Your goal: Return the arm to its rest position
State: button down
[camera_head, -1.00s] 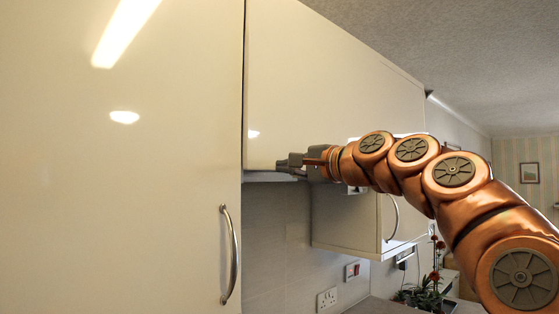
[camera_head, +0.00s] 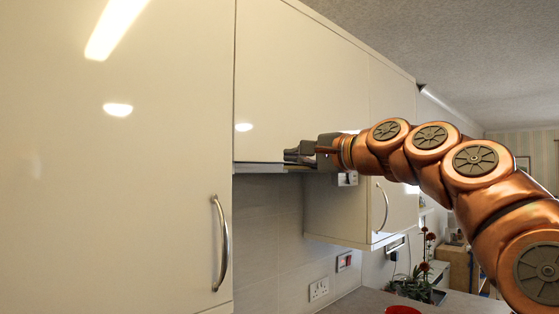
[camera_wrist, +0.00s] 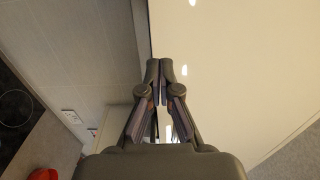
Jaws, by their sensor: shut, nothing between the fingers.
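My gripper (camera_head: 290,155) is shut and empty at the end of my copper arm, which reaches in from the right in the head view. Its fingertips are by the lower edge of the cream upper cabinet door (camera_head: 300,80). I cannot tell whether they touch it. In the wrist view my gripper (camera_wrist: 160,65) shows its fingertips together, with the pale door (camera_wrist: 230,70) to the right and the tiled wall (camera_wrist: 80,50) to the left.
A tall gloss cabinet door with a bar handle (camera_head: 221,245) fills the left. A lower wall cabinet with a curved handle (camera_head: 382,208) is behind my arm. A red object (camera_head: 403,310), a plant (camera_head: 415,288) and a worktop (camera_head: 360,302) are below.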

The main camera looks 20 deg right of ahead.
jog(key=b+v, duration=0.2)
jog(key=v, duration=0.6)
jog(key=s+a+f+n+g, duration=0.1)
jog(key=a+f+n+g, duration=0.2)
jog(key=a+f, duration=0.55)
jog(key=s+a+f+n+g+h, duration=0.1)
jog(key=a+f+n+g, duration=0.25)
jog(key=f, duration=0.95)
jog(key=s+a+f+n+g, duration=0.1)
jog(key=a+f+n+g, duration=0.25)
jog(key=a+f, duration=0.55)
jog(key=s+d+f+n+g+h, duration=0.2)
jog(key=s+d+f+g, duration=0.1)
jog(key=s+f, duration=0.9)
jog(key=s+d+f+n+g+h, duration=0.2)
jog(key=s+f+g, duration=0.3)
jog(key=s+f, duration=0.6)
notch_tip(320, 180, down, 6)
jog(key=shift+s+d+r+g+h, duration=0.25)
jog(key=shift+s+d+g+h, duration=0.15)
jog(key=shift+d, duration=0.2)
